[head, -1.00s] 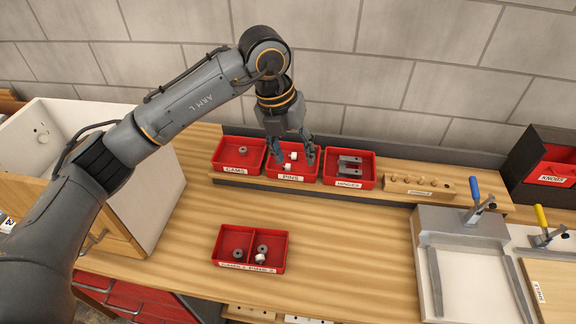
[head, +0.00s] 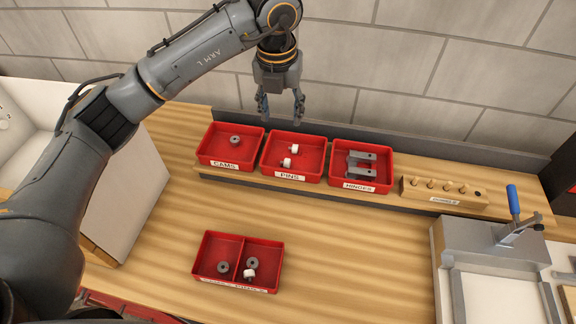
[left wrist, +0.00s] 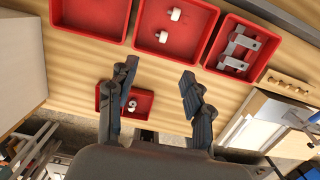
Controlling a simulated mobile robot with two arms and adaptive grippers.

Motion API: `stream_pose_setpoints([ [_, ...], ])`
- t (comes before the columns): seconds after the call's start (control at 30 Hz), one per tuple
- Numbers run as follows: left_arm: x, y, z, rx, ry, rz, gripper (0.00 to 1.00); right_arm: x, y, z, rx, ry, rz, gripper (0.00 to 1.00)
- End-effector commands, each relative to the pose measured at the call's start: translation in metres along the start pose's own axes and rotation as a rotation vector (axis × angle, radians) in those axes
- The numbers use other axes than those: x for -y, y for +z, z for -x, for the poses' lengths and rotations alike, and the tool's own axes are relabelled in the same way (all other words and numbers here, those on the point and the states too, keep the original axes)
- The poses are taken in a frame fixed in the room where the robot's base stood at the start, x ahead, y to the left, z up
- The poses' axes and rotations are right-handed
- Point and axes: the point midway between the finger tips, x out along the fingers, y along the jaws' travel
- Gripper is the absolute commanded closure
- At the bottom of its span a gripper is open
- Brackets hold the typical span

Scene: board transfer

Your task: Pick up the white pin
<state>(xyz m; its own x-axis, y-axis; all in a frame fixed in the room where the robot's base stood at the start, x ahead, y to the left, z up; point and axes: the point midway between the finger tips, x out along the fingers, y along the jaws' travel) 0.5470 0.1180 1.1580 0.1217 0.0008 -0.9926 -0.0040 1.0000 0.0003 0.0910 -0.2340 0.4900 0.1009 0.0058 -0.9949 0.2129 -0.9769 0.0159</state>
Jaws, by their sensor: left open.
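Two white pins, one (head: 293,148) behind the other (head: 287,163), lie in the red bin labelled PINS (head: 315,160). They also show in the left wrist view, one (left wrist: 175,14) near the top and the other (left wrist: 163,37) below it. My left gripper (head: 283,120) is open and empty, raised above the back of the pins bin with its fingers pointing down. Its spread fingers show in the left wrist view (left wrist: 157,74). Another white pin (head: 249,273) lies in the right compartment of the divided red tray (head: 238,238), beside a grey cam. My right gripper is not in view.
The CAMS bin (head: 209,150) stands left of the pins bin and the HINGES bin (head: 382,178) right of it. A wooden dowel block (head: 475,194) and a blue-handled clamp (head: 514,205) are farther right. The wooden bench around the divided tray is clear.

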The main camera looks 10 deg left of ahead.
Motion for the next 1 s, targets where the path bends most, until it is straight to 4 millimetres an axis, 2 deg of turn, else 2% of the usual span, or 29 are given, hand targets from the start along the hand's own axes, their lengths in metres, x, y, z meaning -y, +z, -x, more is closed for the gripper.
stream_pose_setpoints([
  [0.03,0.0,-0.002,-0.013,0.0,0.0,0.0,0.49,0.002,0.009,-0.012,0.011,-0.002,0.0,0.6],
  [0.1,0.0,-0.003,-0.022,0.0,0.0,0.0,0.49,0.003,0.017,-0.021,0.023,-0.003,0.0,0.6],
  [0.27,0.0,-0.004,-0.034,0.0,-0.001,0.0,0.49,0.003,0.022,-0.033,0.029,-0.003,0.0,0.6],
  [0.43,0.0,-0.004,-0.052,-0.005,0.001,0.0,0.49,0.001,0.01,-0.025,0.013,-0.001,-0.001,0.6],
  [0.7,0.0,-0.004,-0.102,-0.005,0.0,0.0,0.49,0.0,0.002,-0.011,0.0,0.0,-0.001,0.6],
  [0.9,0.001,-0.004,-0.119,-0.002,-0.001,0.0,0.49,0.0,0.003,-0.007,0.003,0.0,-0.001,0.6],
  [1.0,0.001,-0.004,-0.126,-0.004,0.001,0.0,0.49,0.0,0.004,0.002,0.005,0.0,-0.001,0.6],
])
